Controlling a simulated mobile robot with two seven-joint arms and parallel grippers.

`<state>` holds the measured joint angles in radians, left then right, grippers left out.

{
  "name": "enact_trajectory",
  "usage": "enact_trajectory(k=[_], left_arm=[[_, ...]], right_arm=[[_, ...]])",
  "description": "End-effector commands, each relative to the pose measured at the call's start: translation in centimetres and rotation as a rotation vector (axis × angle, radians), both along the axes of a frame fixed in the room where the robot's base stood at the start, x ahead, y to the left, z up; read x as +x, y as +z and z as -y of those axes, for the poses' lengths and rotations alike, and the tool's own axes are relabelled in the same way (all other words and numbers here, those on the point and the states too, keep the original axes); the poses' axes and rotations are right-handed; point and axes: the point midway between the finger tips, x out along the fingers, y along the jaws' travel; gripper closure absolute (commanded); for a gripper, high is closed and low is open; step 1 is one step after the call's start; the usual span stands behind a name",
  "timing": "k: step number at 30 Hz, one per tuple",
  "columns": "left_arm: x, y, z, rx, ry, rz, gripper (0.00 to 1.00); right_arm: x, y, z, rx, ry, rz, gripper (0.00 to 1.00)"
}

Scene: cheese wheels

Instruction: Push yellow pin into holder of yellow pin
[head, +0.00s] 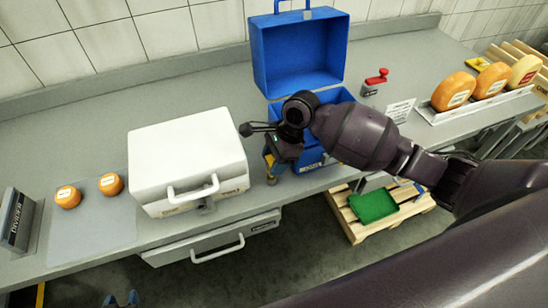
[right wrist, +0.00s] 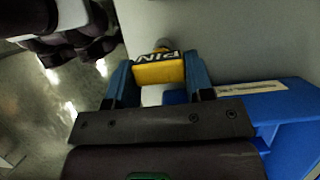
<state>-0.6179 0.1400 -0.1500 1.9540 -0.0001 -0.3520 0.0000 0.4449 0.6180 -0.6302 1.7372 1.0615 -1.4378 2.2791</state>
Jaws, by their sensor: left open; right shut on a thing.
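The yellow pin (right wrist: 158,74), a yellow block with a dark "PIN" label, sits between the blue fingers of my right gripper (right wrist: 158,80) in the right wrist view. In the head view, my right gripper (head: 271,160) points down at the bench's front edge, between the white case and the blue box. A small brownish metal end (head: 271,180) shows just below it. The pin's holder is not clearly visible, and I cannot tell whether the pin touches it. My left gripper (head: 121,299) is open and empty, with only its blue fingertips showing at the bottom of the head view.
The blue box (head: 299,52) stands with its lid up beside my right gripper. The closed white case (head: 186,150) stands to its left. Orange cheeses (head: 68,197) lie on a grey mat at left. Cheese wheels (head: 454,92) stand at right. A green tray (head: 374,206) lies on a pallet below.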

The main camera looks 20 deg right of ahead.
Motion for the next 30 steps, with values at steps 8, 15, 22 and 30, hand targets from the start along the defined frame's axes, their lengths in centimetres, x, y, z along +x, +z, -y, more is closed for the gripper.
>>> enact_trajectory(k=[8,15,22,30], left_arm=[[0.0,0.0,0.0,0.000,0.000,0.000,0.57],[0.0,0.0,0.0,0.000,0.000,0.000,0.57],[0.0,0.0,0.0,0.000,0.000,0.000,0.57],[0.0,0.0,0.0,0.000,0.000,0.000,0.57]], right_arm=[[0.0,-0.6,0.0,0.000,-0.001,-0.001,0.78],[-0.1,-1.1,0.0,0.000,0.000,-0.001,0.78],[0.0,-1.5,0.0,-0.001,0.000,-0.001,0.78],[0.0,-1.8,0.0,-0.001,0.000,-0.001,0.29]])
